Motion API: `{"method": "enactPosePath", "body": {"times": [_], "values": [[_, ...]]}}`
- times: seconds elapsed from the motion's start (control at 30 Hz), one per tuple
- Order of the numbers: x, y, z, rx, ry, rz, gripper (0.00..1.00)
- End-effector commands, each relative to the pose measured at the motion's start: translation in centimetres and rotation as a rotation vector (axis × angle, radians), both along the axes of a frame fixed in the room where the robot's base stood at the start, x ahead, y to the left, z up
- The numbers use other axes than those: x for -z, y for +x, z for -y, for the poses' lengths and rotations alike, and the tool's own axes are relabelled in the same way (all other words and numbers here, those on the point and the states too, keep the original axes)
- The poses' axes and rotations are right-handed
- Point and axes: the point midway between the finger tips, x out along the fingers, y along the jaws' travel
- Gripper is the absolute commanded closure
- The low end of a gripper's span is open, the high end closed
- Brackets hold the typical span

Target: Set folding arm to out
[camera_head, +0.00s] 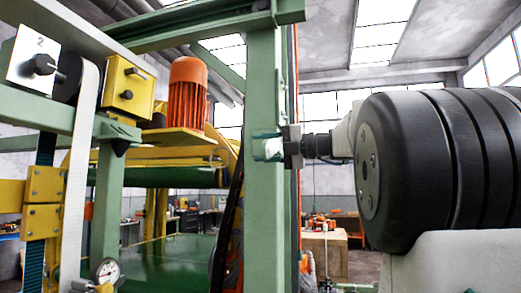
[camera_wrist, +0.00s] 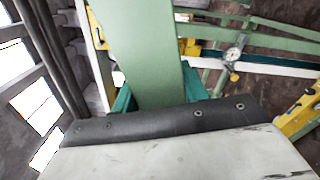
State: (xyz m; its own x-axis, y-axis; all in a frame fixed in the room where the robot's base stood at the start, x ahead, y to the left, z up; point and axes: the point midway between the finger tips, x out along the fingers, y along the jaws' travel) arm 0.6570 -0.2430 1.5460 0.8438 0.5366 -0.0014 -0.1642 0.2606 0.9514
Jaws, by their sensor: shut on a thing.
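My gripper (camera_head: 268,148) is at the green upright (camera_head: 262,90) in the middle of the head view, with my arm reaching in from the right. In the wrist view, the teal fingers of my gripper (camera_wrist: 158,96) lie on either side of a broad green bar (camera_wrist: 145,45), which looks like this upright. The gripper is shut on it; the dark palm edge hides the contact. No part is marked as the folding arm, so I cannot tell whether this bar is that arm.
At the left are a white plate marked 2 with a black knob (camera_head: 42,64), a yellow box with a knob (camera_head: 128,90) and a pressure gauge (camera_head: 106,270). An orange motor (camera_head: 187,92) stands behind. A green beam (camera_head: 190,28) crosses overhead.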

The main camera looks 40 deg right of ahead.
Motion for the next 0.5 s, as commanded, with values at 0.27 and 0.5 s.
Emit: {"method": "enactPosePath", "body": {"times": [0.27, 0.5], "values": [[-0.02, 0.03, -0.05, 0.001, -0.001, 0.001, 0.47], [-0.05, -0.27, 0.03, -0.001, -0.001, 0.002, 0.47]]}}
